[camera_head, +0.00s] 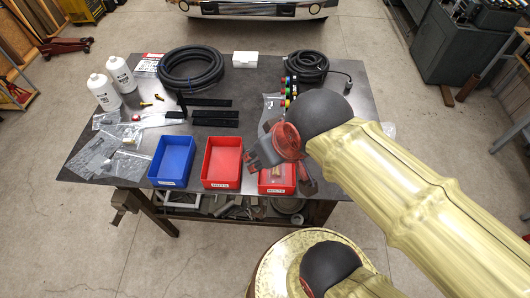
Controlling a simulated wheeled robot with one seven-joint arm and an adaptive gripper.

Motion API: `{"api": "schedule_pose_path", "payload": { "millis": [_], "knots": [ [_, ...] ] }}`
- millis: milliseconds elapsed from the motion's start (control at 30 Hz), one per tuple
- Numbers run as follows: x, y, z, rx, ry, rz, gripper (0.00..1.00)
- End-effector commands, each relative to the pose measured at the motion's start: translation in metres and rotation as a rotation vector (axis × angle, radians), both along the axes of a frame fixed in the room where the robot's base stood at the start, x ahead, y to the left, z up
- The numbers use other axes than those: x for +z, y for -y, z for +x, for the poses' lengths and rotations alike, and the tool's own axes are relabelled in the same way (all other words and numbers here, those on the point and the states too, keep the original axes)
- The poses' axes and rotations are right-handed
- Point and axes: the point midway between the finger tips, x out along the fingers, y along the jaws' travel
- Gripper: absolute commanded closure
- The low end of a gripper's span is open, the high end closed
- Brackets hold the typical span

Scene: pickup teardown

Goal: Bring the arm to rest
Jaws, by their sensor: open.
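My arm reaches in from the right side of the head view, and its end hangs over the front right part of the grey workbench (252,88). My gripper (278,178) points down over the right red bin (276,189). Its jaws are spread apart, and I see nothing held between them. The gripper and wrist hide part of this bin and whatever lies in it. I cannot tell how high the jaws are above the bin.
A blue bin (160,176) and another red bin (209,181) stand left along the front edge. A vise (123,199) juts from the front left.

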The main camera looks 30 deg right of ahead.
Motion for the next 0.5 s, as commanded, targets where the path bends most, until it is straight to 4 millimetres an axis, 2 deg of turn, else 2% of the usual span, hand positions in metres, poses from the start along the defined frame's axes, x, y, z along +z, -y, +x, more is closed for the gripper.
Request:
{"api": "schedule_pose_path", "payload": {
  "millis": [267, 367, 500],
  "knots": [
    [-0.006, 0.000, 0.001, -0.002, -0.001, 0.001, 0.58],
    [-0.019, 0.000, 0.001, -0.002, -0.001, 0.000, 0.58],
    [-0.048, 0.000, 0.001, -0.002, -0.001, 0.000, 0.58]
  ]
}}
